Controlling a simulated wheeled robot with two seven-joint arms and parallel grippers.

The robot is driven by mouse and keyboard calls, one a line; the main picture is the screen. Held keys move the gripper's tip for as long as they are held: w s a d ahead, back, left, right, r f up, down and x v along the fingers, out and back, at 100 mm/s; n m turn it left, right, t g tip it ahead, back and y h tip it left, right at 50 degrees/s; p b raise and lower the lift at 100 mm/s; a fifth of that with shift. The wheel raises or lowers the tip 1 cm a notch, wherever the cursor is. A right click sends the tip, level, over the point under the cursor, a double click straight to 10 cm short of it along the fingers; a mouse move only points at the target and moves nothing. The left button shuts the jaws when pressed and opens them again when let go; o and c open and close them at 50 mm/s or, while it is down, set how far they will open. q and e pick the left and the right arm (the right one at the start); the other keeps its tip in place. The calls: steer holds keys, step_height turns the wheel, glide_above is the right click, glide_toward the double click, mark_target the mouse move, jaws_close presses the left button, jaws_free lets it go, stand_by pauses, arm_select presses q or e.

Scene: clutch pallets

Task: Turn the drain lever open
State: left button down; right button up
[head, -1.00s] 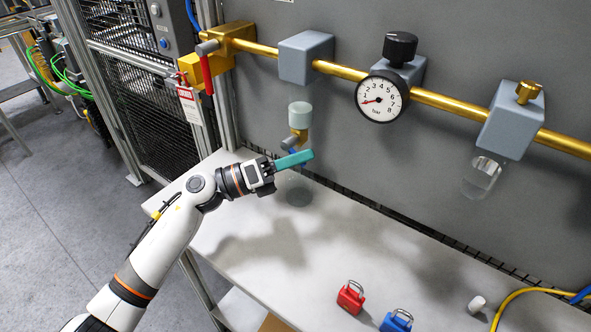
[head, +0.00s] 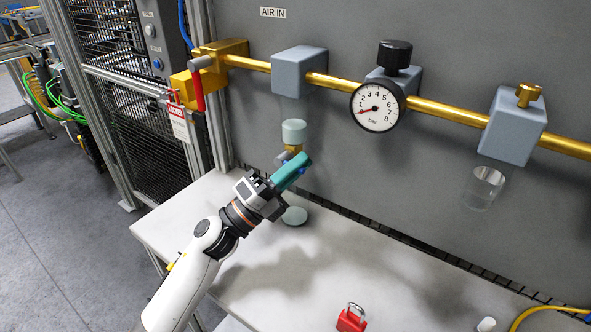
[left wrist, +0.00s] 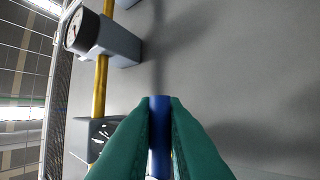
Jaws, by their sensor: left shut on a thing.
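The blue drain lever (left wrist: 160,138) stands between the two green fingers of my left gripper (left wrist: 159,125) in the left wrist view, and the gripper is shut on it. In the head view the left gripper (head: 304,162) reaches in from the lower left, its fingers slanting up to the right and hiding most of the lever. The brass drain valve (head: 293,149) shows just behind and above the fingers, below a pale cylindrical cap (head: 294,132). My right gripper is in neither view.
A brass pipe (head: 445,112) with grey blocks and a pressure gauge (head: 377,105) runs along the grey panel above. A red lever (head: 197,89) hangs at the left with a red-and-white tag (head: 180,123). A red padlock (head: 351,318) lies on the table; much of the table is clear.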

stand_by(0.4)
arm_select(q)
steer(key=c, duration=1.5)
jaws_free()
